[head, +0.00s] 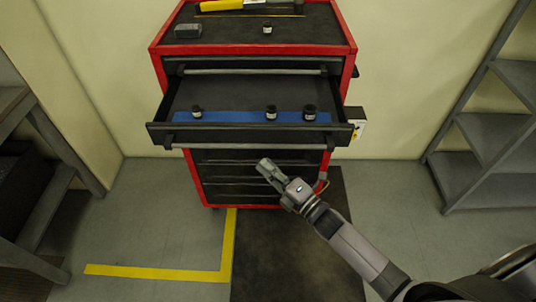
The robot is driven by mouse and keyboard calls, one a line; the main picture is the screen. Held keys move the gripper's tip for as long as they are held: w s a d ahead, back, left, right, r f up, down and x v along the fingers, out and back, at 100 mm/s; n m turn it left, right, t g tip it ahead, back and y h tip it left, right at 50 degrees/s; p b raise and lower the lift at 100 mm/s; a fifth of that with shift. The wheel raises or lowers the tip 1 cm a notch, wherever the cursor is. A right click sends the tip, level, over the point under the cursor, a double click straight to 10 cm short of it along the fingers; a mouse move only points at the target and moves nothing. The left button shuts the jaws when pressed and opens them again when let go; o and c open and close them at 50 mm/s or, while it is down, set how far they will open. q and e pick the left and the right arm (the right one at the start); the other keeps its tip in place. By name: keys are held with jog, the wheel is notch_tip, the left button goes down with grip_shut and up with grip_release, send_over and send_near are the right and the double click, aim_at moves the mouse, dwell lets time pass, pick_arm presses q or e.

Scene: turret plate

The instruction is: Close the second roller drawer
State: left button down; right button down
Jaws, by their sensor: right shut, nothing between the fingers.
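A red roller cabinet (351,70) stands against the wall in the head view. Its second drawer (243,133) is pulled out towards me, with a grey handle bar (222,146) along its front. My right gripper (265,165) is shut and empty. It shows just below the drawer's front edge, right of the middle; I cannot tell whether it touches the drawer. The top drawer (245,65) above is shut. My left gripper is not in view.
Three small dark items, one a dark cylinder (309,112), stand on a blue strip (235,118) inside the drawer. Grey shelves (490,130) stand at the right and a dark rack (40,130) at the left. Floor in front is clear, with yellow tape (160,272).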

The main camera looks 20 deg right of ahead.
jog(key=shift+w+d+r+p, duration=0.15)
jog(key=shift+w+d, duration=0.1)
jog(key=shift+w, duration=0.3)
jog(key=shift+w+d+r+p, duration=0.1)
jog(key=shift+w+d+p, duration=0.1)
jog(key=shift+w, duration=0.35)
